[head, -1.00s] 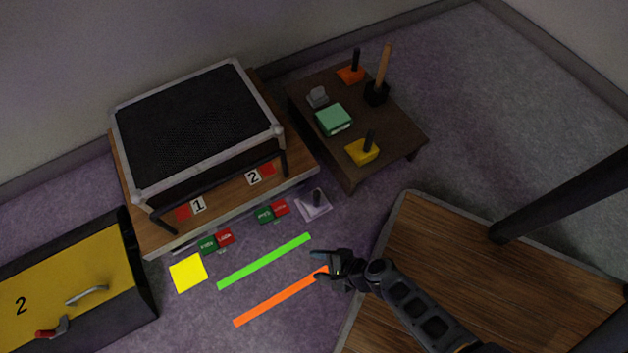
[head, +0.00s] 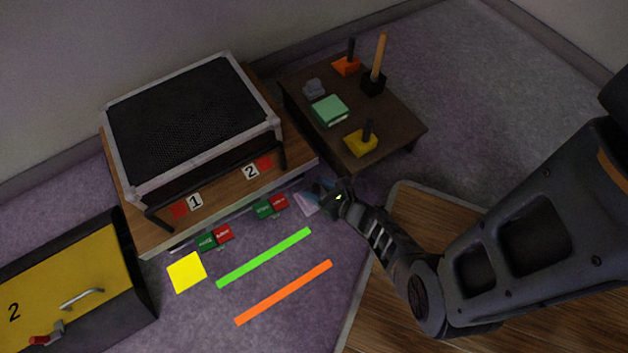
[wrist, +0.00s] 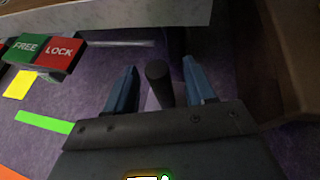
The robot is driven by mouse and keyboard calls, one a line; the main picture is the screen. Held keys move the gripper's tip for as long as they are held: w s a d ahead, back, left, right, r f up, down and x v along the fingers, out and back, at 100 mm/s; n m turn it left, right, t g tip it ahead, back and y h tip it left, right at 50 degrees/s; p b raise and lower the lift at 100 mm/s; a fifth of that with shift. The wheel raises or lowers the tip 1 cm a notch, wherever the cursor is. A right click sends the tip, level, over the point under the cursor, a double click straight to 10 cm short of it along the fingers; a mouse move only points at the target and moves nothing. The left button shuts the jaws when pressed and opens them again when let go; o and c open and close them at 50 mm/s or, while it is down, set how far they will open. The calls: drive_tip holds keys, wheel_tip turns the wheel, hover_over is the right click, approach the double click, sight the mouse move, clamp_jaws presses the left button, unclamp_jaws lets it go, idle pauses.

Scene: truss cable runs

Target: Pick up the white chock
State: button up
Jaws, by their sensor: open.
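The white chock (head: 304,204) is a pale flat plate on the floor, in front of the wooden platform and right of the second FREE/LOCK sign pair. In the head view my gripper (head: 324,190) is over it and hides much of it. In the wrist view the chock's dark upright handle (wrist: 158,84) stands between my two blue fingers (wrist: 160,68). The fingers are open, with a gap on each side of the handle. A little of the pale base shows below the handle.
The wooden platform (head: 152,238) with its mesh-topped box (head: 185,110) stands just behind. The FREE/LOCK signs (wrist: 46,50) are close on the left. A dark low table (head: 400,128) holds several other objects, including a yellow chock (head: 358,145). A wooden panel (head: 405,203) is below right.

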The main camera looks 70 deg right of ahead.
drive_tip(key=shift+b+x, duration=0.3)
drive_tip(key=shift+x, duration=1)
drive_tip(key=shift+c, duration=0.3)
clamp_jaws()
